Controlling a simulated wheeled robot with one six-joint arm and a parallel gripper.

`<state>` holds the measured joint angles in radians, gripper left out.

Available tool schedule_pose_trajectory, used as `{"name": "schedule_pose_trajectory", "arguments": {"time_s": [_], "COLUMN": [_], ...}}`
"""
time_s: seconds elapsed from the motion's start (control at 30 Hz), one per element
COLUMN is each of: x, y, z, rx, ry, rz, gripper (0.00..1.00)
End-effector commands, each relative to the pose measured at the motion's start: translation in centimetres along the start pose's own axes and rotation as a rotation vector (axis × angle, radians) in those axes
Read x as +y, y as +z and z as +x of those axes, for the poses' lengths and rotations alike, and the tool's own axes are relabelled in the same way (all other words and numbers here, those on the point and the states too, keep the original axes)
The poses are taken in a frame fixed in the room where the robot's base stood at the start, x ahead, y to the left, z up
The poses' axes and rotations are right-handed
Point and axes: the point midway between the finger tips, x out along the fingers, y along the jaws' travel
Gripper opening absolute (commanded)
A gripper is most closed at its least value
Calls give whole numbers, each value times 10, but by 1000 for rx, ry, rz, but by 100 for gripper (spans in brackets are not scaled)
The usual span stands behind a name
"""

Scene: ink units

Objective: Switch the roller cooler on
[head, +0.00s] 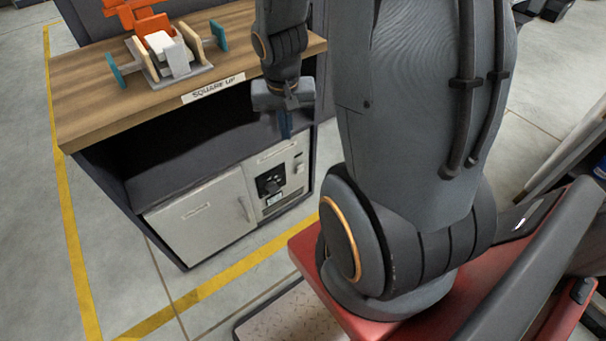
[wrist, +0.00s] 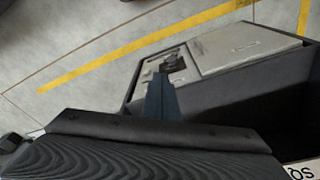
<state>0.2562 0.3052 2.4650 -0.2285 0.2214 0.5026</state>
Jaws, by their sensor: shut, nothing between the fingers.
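A pale control panel (head: 277,178) with a black knob or switch (head: 269,184) sits low in the dark cabinet under the wooden bench. Its labels are too small to read, so I cannot tell which setting the knob is at. The knob also shows in the wrist view (wrist: 174,64), just beyond my fingertips. My gripper (head: 285,134) is shut and empty, pointing down in front of the cabinet's right part, above the panel. In the wrist view my gripper (wrist: 160,80) overlaps the panel's near edge; I see no clear contact.
A pale door (head: 205,218) with a handle is left of the panel. The wooden bench top (head: 85,92) carries a jig (head: 165,60) and a "SQUARE UP" label (head: 213,88). Yellow floor tape (head: 240,270) runs before the cabinet, where the floor is clear.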

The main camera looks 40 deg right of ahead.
Motion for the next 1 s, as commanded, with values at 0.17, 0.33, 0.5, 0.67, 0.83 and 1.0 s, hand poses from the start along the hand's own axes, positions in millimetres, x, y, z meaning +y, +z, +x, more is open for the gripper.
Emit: {"name": "schedule_pose_trajectory", "arguments": {"time_s": [0.17,0.33,0.5,0.67,0.83,1.0], "x": [31,58,82,97,106,108], "y": [-33,-53,-61,-62,-59,-58], "z": [84,155,224,275,306,314], "rx": [49,85,102,100,91,87], "ry": [-26,-83,-166,-249,-312,-336], "rz": [239,461,687,872,997,1042], "gripper": [0,0,0,0,0,0]}}
